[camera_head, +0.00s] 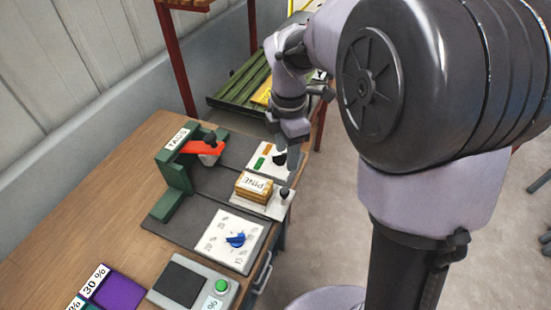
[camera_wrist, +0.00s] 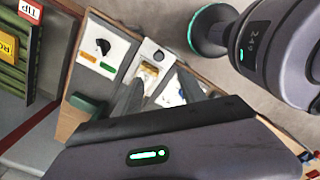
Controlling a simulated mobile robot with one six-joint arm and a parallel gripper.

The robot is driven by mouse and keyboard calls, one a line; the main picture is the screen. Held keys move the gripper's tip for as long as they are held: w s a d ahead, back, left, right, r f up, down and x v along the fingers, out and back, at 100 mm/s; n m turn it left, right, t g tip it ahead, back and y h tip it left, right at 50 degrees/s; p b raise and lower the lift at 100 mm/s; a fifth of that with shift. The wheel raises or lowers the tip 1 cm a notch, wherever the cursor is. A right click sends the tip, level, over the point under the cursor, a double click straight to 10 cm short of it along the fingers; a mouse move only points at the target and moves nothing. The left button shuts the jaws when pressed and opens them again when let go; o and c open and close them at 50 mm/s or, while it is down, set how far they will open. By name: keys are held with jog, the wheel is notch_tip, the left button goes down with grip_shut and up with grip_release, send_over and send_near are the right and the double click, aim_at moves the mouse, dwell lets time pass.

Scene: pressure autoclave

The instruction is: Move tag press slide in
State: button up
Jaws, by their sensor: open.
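The tag press (camera_head: 177,178) is a green frame labelled TAGS with a red lever (camera_head: 203,147) at the back of the table. Its slide (camera_head: 262,205) is a pale plate carrying a wooden block marked PINE (camera_head: 253,187), standing out to the right of the press. A dark knob (camera_head: 284,194) sits at the slide's right end. My gripper (camera_head: 288,175) points down just above that knob, open and empty; contact cannot be told. In the wrist view my fingers (camera_wrist: 155,95) are apart, with the slide's knob (camera_wrist: 158,56) and part of the block (camera_wrist: 149,73) beyond them.
A white panel with orange and green marks and a black knob (camera_head: 279,159) lies behind the slide. A dial panel with a blue knob (camera_head: 236,240) lies in front. A green slatted rack (camera_head: 240,88) stands behind.

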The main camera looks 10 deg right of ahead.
aim_at(284, 190)
notch_tip(284, 190, down, 16)
jog(key=b, duration=0.6)
jog(key=shift+w+r, duration=0.15)
jog(key=shift+r, duration=0.1)
jog(key=shift+c, duration=0.2)
grip_shut()
dwell(0.4)
